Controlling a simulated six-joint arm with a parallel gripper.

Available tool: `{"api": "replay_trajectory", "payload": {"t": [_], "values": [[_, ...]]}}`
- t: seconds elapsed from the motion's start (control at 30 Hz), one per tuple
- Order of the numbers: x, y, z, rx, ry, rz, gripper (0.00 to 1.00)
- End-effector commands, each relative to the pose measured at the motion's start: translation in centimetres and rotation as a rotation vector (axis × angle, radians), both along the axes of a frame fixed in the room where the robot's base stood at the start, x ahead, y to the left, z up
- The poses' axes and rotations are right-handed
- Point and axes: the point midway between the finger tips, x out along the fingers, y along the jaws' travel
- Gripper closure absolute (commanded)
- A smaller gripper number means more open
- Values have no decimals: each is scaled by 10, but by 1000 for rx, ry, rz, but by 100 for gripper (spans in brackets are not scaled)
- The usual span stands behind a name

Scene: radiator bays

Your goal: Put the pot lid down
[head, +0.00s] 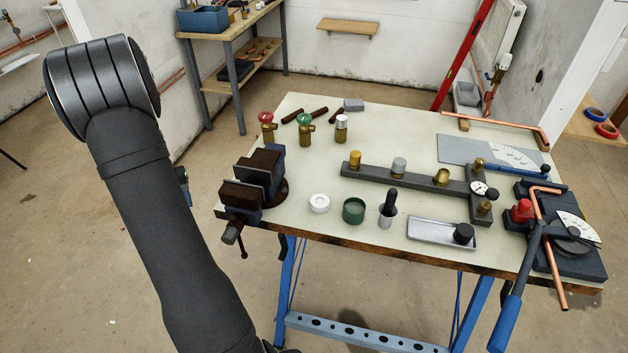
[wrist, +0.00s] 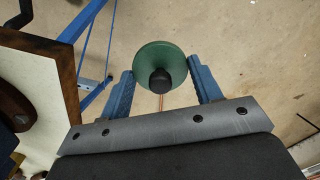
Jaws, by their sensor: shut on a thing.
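The pot lid (wrist: 149,59) is a green disc with a black knob, seen in the wrist view. My gripper (wrist: 160,70) has its blue fingers on either side of the lid's rim and is shut on it. The knob faces the wrist camera. Bare floor lies beyond the lid, clear of the bench edge. A green, round, open pot (head: 353,211) stands upright near the front of the bench in the head view. In that view my arm hides the lid and nearly all of my gripper.
A pipe bender (head: 565,245) is at the right. Open surface lies behind the pot.

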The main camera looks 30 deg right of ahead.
Motion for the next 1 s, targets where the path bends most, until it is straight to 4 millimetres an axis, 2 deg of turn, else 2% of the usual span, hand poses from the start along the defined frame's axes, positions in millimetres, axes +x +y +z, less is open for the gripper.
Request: {"api": "replay_trajectory", "payload": {"t": [0.1, 0.27, 0.37, 0.57, 0.63, 0.73, 0.87, 1.0], "values": [[20, -19, 29, 0, -6, -106, 64], [28, -69, 59, 0, -3, -274, 64], [30, -107, 80, 0, -5, -386, 64], [20, -198, 131, 0, -6, -648, 64], [11, -229, 147, 0, -4, -735, 64], [-12, -270, 159, 0, -1, -848, 64], [-54, -317, 158, 0, 1, -977, 64], [-106, -358, 148, 0, 2, -1106, 64]]}}
